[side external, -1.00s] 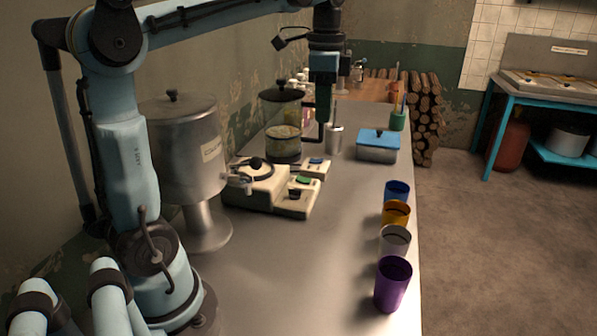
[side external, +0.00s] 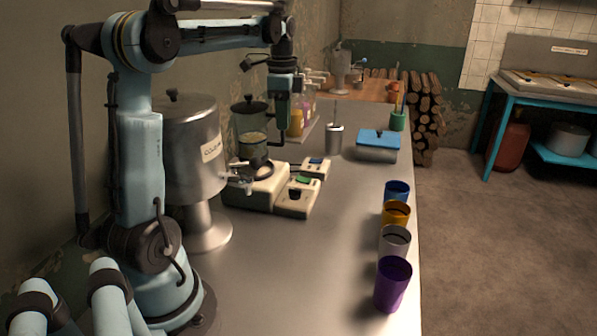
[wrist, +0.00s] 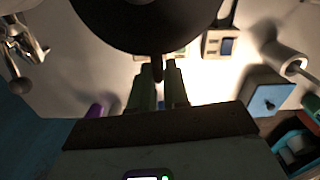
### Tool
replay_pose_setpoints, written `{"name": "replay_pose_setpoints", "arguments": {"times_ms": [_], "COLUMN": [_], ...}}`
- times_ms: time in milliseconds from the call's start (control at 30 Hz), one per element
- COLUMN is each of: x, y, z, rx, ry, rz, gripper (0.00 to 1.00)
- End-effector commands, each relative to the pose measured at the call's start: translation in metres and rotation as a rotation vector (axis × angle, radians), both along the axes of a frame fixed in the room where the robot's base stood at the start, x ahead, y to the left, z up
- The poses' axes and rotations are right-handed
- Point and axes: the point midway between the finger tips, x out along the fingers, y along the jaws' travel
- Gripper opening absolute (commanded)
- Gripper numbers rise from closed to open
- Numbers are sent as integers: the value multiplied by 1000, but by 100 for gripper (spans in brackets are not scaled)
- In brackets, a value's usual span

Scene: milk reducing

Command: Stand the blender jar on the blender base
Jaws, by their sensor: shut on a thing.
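The blender jar (side external: 252,124) is clear with a black lid and some yellowish content, and it stands upright. My gripper (side external: 283,118) is shut on the jar's dark handle, at the jar's right side. In the wrist view the gripper fingers (wrist: 159,90) close around the handle, below the large dark round lid (wrist: 150,22). The blender base (side external: 252,192) is cream, with a dark ring on top. The jar's bottom overlaps the back of that ring in the side view; I cannot tell whether they touch.
A large metal urn (side external: 187,150) stands close left of the base. A control box (side external: 297,198) sits right of the base. A metal canister (side external: 334,138), a blue-lidded box (side external: 377,146) and bottles (side external: 300,118) stand behind. Several cups (side external: 393,285) line the right edge; the counter's middle is clear.

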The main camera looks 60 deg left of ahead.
Motion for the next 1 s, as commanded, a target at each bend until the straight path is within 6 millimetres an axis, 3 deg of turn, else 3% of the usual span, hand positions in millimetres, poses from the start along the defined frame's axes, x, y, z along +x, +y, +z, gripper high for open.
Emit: {"name": "replay_pose_setpoints", "arguments": {"times_ms": [300,733,767,900,1000], "x": [0,0,0,0,0], "y": [0,0,0,0,0], "z": [-35,-41,-42,-41,-41], "rx": [1,1,0,0,0], "ry": [-1,-1,-1,-1,-1], "rz": [0,0,0,0,0], "gripper": [0,0,17,38,41]}}
